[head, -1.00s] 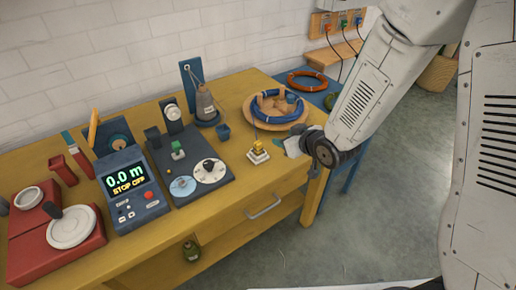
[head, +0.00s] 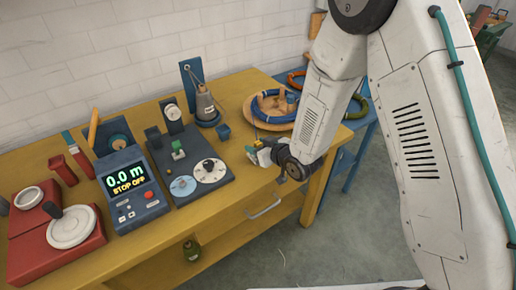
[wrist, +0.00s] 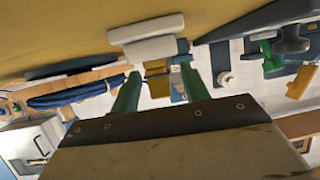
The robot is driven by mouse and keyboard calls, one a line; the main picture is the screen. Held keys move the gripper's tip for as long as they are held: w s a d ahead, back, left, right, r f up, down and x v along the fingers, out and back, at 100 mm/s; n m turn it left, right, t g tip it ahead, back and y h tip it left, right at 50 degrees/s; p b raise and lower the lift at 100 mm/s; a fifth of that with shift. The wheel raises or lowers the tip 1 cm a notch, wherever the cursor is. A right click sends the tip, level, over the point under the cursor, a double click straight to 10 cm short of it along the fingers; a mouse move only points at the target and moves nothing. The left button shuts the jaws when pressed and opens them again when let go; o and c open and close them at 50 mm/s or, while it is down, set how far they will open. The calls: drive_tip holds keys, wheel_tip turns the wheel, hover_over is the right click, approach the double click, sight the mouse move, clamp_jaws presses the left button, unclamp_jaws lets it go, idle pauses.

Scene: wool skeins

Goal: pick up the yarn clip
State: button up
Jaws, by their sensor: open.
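The small yellow clip on a pale base, which I take to be the yarn clip (wrist: 157,86), shows in the wrist view between my two green fingers. Its pale base (wrist: 148,42) lies just beyond the fingertips, against the yellow table. My gripper (wrist: 160,72) is open around the clip, with gaps visible at the sides; I cannot tell whether either finger touches it. In the head view my gripper (head: 262,156) is low at the table's right front part and hides most of the clip.
A blue skein (head: 256,112) lies on a round wooden holder (head: 283,127) behind my gripper. A dark board with dials (head: 211,170) and a meter reading 0.0 m (head: 131,185) stand to the left on the yellow table (head: 235,204). A grey cone (head: 206,106) stands behind.

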clamp_jaws()
drive_tip(key=shift+r, duration=0.15)
